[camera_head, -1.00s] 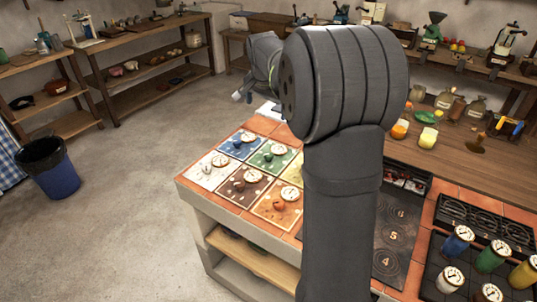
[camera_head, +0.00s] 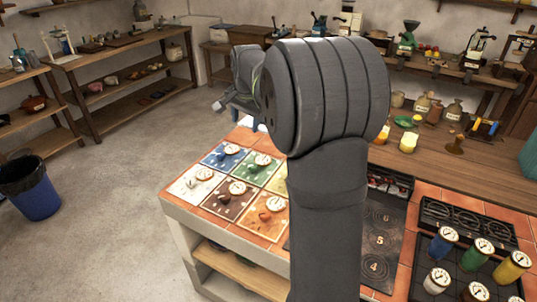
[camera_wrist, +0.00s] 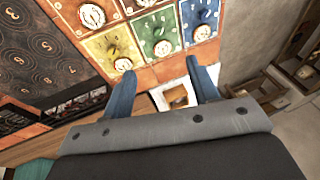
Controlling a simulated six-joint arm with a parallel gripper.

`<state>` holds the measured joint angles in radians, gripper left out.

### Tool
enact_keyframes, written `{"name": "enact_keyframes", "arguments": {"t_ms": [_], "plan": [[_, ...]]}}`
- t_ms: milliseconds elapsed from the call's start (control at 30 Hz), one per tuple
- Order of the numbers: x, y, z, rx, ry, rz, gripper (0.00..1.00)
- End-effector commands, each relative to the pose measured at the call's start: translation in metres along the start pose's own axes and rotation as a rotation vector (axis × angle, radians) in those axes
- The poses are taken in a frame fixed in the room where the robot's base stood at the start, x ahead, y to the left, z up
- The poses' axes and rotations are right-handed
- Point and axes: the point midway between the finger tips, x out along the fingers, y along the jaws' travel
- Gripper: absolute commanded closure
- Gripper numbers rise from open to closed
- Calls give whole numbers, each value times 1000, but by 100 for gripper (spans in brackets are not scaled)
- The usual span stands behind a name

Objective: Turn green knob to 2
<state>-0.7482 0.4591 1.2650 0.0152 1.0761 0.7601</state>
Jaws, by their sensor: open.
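The green knob (camera_wrist: 157,31) sits on a green panel (camera_wrist: 145,27) with a white round dial (camera_wrist: 163,48) beside it, in the wrist view. The knob's exact setting is too small to read. In the head view the green panel (camera_head: 247,171) lies between the blue and yellow panels, with its dial (camera_head: 263,160) on it. My gripper (camera_wrist: 160,68) is open and empty. In the wrist view its two blue-grey fingers are spread below the green panel, apart from the knob. In the head view my arm hides most of the gripper.
Blue (camera_wrist: 191,14), yellow (camera_wrist: 108,43), white, brown and orange panels with knobs and dials surround the green one. A black ringed cooktop (camera_head: 379,241) and several coloured canisters stand to the right. A picture card (camera_wrist: 174,96) shows between my fingers. Open floor lies left.

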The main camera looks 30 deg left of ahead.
Motion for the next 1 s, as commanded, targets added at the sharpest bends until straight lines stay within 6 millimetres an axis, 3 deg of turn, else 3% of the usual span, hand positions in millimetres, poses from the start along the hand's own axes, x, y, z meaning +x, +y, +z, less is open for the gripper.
{"name": "enact_keyframes", "arguments": {"t_ms": [33,200,467,767,1000], "plan": [[16,5,7,44,-58,-20,45],[62,14,35,250,-271,-137,45],[110,24,54,645,-530,-328,45],[153,55,35,1195,-694,-546,45],[186,105,4,1641,-709,-692,45]]}}
